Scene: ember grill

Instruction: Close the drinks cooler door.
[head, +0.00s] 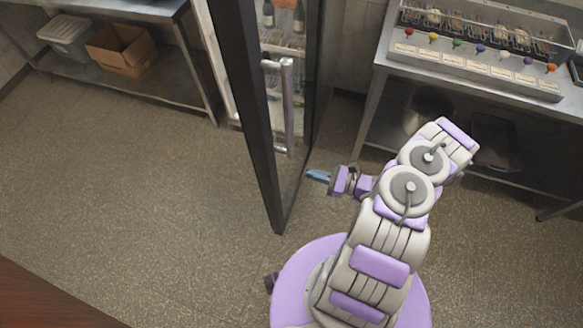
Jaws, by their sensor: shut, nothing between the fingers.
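The drinks cooler (218,62) stands at the top centre with bottles (285,20) on its shelves. Its glass door, with a dark frame (253,110), stands open and reaches out toward me. A vertical metal bar handle (287,105) shows on the door. My gripper (308,174) is shut and empty. It points left, close to the lower right part of the door and below the handle in the picture. I cannot tell whether the fingertips touch the door.
A metal counter (375,90) with a skewer grill (480,60) stands at the right. At the upper left, a metal shelf (160,92) holds a cardboard box (122,50) and a grey bin (66,36). A brown surface (40,300) fills the lower left corner. The floor left of the door is clear.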

